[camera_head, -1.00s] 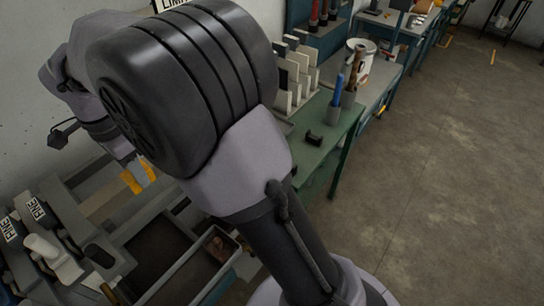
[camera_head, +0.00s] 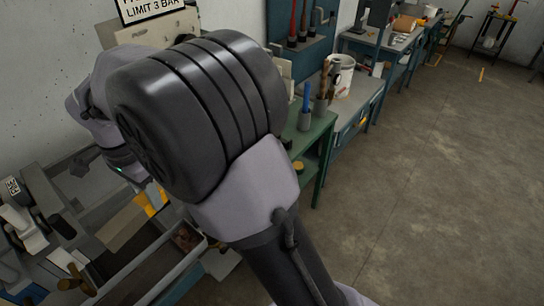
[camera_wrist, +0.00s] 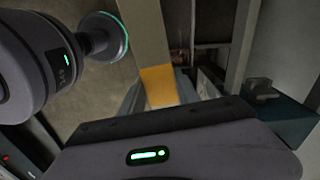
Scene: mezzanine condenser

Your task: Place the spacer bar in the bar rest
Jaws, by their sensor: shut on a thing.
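A long grey-beige bar with a yellow band, which looks like the spacer bar (camera_wrist: 158,84), runs up from my gripper (camera_wrist: 160,104) in the wrist view. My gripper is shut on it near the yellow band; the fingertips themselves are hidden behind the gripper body. In the head view the yellow band (camera_head: 152,203) shows at the left, just below my arm, with a beige length (camera_head: 122,226) beside it. My arm covers much of the gripper there. I cannot make out the bar rest for certain.
Grey trays (camera_head: 150,282) and small parts stand below the gripper at lower left. A green table (camera_head: 316,140) with tool cups stands beyond my arm, with blue benches (camera_head: 352,122) behind. A wall sign (camera_head: 152,12) is at upper left. The floor at right is clear.

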